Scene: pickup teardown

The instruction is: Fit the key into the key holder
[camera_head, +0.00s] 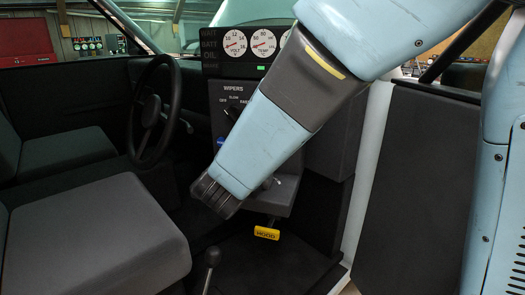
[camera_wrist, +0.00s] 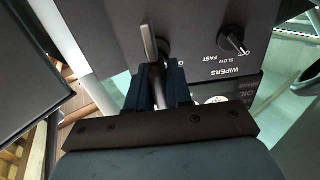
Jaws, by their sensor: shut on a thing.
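My gripper (camera_wrist: 160,72) has its two dark fingers close together on a slim metallic piece, which looks like the key (camera_wrist: 160,93). The fingers point at the dark dash panel (camera_wrist: 105,25). Just past the fingertips, a dark round fitting (camera_wrist: 164,47) on the panel looks like the key holder. A pale metal bar (camera_wrist: 150,42) stands out in front of it, and I cannot tell whether it is part of the key or a separate lever. In the head view, the dark end of my arm (camera_head: 217,196) is low beside the panel, and the fingers are hidden.
The wiper knob (camera_wrist: 232,40) is right of the fingers in the wrist view. In the head view, a yellow hood handle (camera_head: 266,233) hangs below the panel, a steering wheel (camera_head: 155,112) is to the left, and a grey seat (camera_head: 95,240) fills the lower left.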

